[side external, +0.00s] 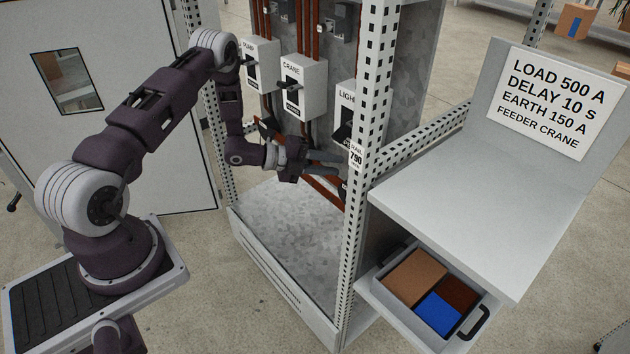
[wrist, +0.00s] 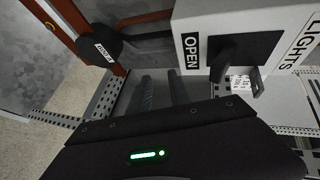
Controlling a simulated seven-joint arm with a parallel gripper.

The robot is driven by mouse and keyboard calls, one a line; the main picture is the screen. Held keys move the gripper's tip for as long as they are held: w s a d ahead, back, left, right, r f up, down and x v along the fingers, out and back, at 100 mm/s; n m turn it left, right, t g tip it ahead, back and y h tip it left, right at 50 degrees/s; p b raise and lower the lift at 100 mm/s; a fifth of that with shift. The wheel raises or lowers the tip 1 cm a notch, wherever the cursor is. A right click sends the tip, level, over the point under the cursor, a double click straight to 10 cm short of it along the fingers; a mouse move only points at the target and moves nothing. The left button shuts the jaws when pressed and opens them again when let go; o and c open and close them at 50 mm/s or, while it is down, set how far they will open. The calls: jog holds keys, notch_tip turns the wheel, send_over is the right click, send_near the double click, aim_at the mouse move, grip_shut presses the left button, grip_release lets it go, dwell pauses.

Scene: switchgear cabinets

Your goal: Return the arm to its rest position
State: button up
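My gripper (side external: 330,167) is inside the open cabinet, low in front of the LIGHTS box (side external: 346,97), its fingers pointing right toward the perforated front post. In the wrist view its two dark fingers (wrist: 161,88) are apart with nothing between them. My arm reaches from its base at the left, bent down at the elbow into the cabinet. In the wrist view the LIGHTS box (wrist: 188,30) is close by, with a black handle (wrist: 226,52) and an OPEN label beside it. A small white tag (wrist: 241,83) hangs near the handle.
CRANE box (side external: 303,88) and PUMP box (side external: 262,64) stand left of LIGHTS. The perforated post (side external: 368,110) is close to my fingers. A shelf (side external: 450,205) with a sign (side external: 556,102) and an open drawer (side external: 395,314) of coloured blocks is at right. The cabinet floor is clear.

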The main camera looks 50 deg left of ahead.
jog(key=s+r+n+g+y, duration=0.25)
jog(key=r+n, duration=0.25)
jog(key=r, duration=0.3)
jog(key=s+a+r+n+g+y, duration=0.1)
jog(key=s+r+n+y, duration=0.3)
jog(key=r, duration=0.3)
jog(key=s+r+n+g+y, duration=0.1)
jog(key=s+r+n+y, duration=0.2)
jog(key=r+n, duration=0.35)
jog(key=s+d+r+n, duration=0.2)
jog(key=s+d, duration=0.2)
jog(key=s, duration=0.4)
jog(key=s+d+r+n+g+h, duration=0.1)
jog(key=s+d+r+n, duration=0.1)
jog(key=s, duration=0.6)
jog(key=s+d+r+n+g+h, duration=0.1)
jog(key=s+d+r+n, duration=0.2)
jog(key=s+d, duration=0.3)
jog(key=s, duration=0.3)
jog(key=shift+d, duration=0.3)
